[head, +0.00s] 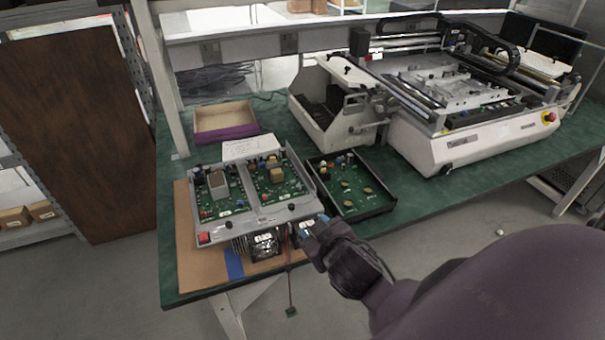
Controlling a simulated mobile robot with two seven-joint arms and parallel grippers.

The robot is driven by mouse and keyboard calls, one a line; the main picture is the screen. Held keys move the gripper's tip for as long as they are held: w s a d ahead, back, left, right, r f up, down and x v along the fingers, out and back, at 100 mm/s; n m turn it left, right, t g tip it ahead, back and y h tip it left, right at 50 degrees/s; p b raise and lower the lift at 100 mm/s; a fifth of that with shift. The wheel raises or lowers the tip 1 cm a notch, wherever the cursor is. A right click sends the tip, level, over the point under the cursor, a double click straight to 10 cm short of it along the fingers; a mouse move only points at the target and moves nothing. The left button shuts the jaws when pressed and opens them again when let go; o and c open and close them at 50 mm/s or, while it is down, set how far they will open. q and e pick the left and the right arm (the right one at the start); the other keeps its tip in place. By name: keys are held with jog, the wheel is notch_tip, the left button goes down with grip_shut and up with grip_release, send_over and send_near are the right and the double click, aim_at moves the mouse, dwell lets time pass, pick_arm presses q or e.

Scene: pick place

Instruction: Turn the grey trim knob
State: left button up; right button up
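An open grey metal chassis (262,217) with green circuit boards (283,180) lies on the green bench. A red switch (204,239) sits at its front left corner, and small dark parts show along its front edge. I cannot tell which small part is the grey trim knob; it is too small or hidden. My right gripper (308,226) is at the chassis's front right corner, its fingers close to the edge. Whether it touches anything is unclear, and its fingers are too small to tell open from shut. My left gripper is not in view.
A black tray (384,207) with another green board lies right of the chassis. A cardboard sheet (188,270) lies under the chassis. A purple-sided box (227,132) stands behind. White machines (478,142) fill the back right. A thin cable hangs off the bench front.

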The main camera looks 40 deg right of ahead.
jog(key=w+a+r+n+t+y+p, duration=0.1)
jog(key=w+a+r+n+t+y, duration=0.7)
jog(key=w+r, duration=0.3)
jog(key=w+a+n+g+y, duration=0.2)
jog(key=a+n+g+y, duration=0.15)
jog(key=n+y, duration=0.3)
jog(key=n+g+h, duration=0.8)
jog(key=g+h, duration=0.3)
jog(key=g, duration=0.6)
send_near(299, 186)
notch_tip(299, 186, down, 9)
jog(key=shift+w+a+r, duration=0.1)
jog(key=shift+a, duration=0.05)
